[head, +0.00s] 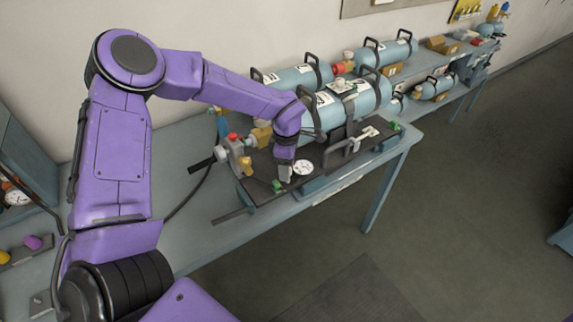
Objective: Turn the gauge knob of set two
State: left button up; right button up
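A breathing set with a light blue cylinder (354,107) lies on a dark board on the bench; its label is too small to read, so I cannot tell whether it is set two. A round white gauge (302,168) sits at the near side of its board. A green knob (277,186) is at the board's near corner, left of the gauge. My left gripper (284,174) points down just left of the gauge, over or at the green knob. Contact, its finger gap and the gauge knob cannot be made out. My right gripper is not in view.
A valve block (236,152) with red and yellow knobs and a black hose stands left of the cylinder. More cylinders (305,78) lie behind, along the wall. The blue-grey bench (208,226) is bare at its front left. Open floor lies to the right.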

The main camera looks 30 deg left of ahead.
pick_arm(q)
jog(key=c, duration=0.5)
jog(key=shift+f, duration=0.1)
grip_shut()
